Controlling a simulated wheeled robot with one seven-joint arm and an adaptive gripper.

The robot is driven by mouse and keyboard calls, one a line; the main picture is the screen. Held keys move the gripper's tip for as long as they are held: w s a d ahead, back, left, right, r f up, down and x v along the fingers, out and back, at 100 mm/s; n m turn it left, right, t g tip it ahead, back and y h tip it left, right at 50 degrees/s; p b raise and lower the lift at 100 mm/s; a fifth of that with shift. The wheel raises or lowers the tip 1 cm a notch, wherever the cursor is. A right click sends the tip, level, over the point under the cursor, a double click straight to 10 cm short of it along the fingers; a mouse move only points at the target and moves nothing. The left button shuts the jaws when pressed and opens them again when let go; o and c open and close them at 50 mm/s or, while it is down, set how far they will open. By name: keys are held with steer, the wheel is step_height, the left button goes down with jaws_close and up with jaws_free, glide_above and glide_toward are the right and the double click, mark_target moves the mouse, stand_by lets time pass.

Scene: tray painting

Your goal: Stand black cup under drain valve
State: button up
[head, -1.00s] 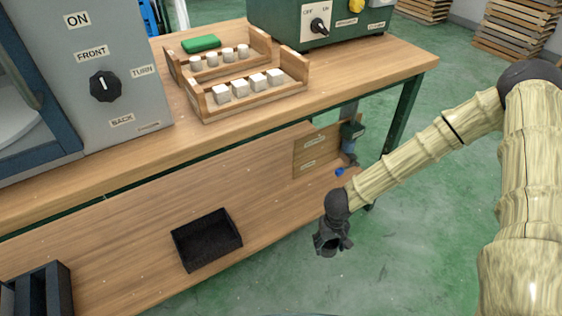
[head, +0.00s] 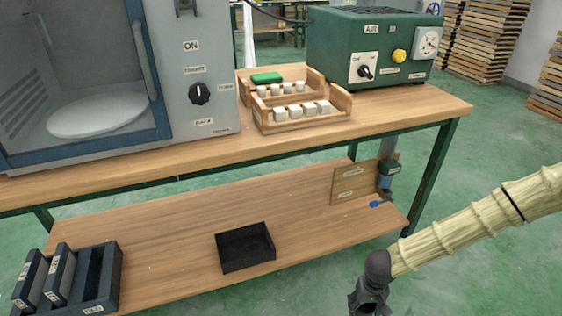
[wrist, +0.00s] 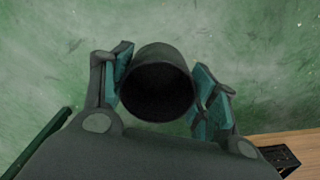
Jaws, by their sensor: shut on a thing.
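In the wrist view, my gripper (wrist: 161,84) is shut on the black cup (wrist: 157,53), with one finger on each side. I look into the cup's dark open mouth. In the head view my gripper (head: 371,298) is at the bottom edge, off the front of the lower shelf, and the cup cannot be made out there. The drain valve (head: 378,204), with a blue handle, is at the right end of the lower shelf, beside a small labelled wooden board (head: 348,186). The gripper is below and in front of it in the picture, well apart.
An empty-looking black tray (head: 246,262) lies on the lower shelf (head: 170,235). A dark slotted rack (head: 100,285) stands at its left end. A green air unit (head: 330,45) and wooden racks of white blocks (head: 300,122) are on the bench above. Green floor around my gripper is clear.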

steer(key=shift+w+a+r, duration=0.1)
steer(key=shift+w+r, duration=0.2)
steer(key=shift+r, duration=0.2)
steer(key=shift+w+r+p, duration=0.1)
steer(key=shift+r+p, duration=0.2)
steer(key=shift+p, duration=0.15)
steer(key=w+a+r+p, duration=0.2)
steer(key=r+p, duration=0.6)
steer(key=r, duration=0.4)
steer(key=w+a+r+p, duration=0.2)
steer(key=a+r+p, duration=0.1)
steer(key=r+p, duration=0.6)
steer(key=w+a+r+p, duration=0.2)
steer(key=r+p, duration=0.7)
steer(key=r, duration=0.8)
steer(key=shift+w+a+r, duration=0.2)
steer(key=shift+w+r, duration=0.05)
steer(key=shift+w, duration=0.15)
